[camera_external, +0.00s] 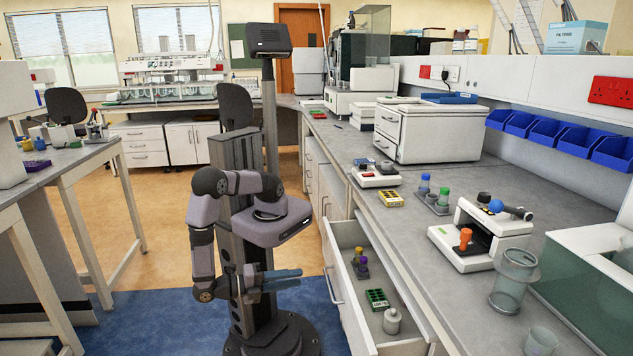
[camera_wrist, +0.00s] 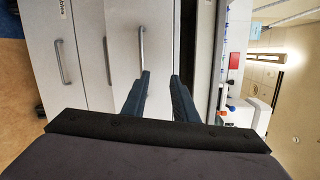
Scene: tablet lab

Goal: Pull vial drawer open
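In the external view a drawer (camera_external: 343,300) under the right-hand bench stands pulled out. It holds vials with orange and purple caps (camera_external: 360,265), a green rack (camera_external: 377,299) and a white bottle (camera_external: 392,321). A bar handle (camera_external: 333,288) is on its front. My gripper (camera_external: 300,278) is left of this front, with a gap between them. In the wrist view my gripper (camera_wrist: 160,78) has two dark blue fingers apart with nothing between them. A drawer front with a metal handle (camera_wrist: 140,50) lies beyond the fingertips, the handle nearer the left finger.
Another front with a handle (camera_wrist: 60,60) and a partly cut-off label lies left in the wrist view. The grey bench top (camera_external: 410,235) above the drawer carries vials, a yellow rack (camera_external: 390,198) and white devices.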

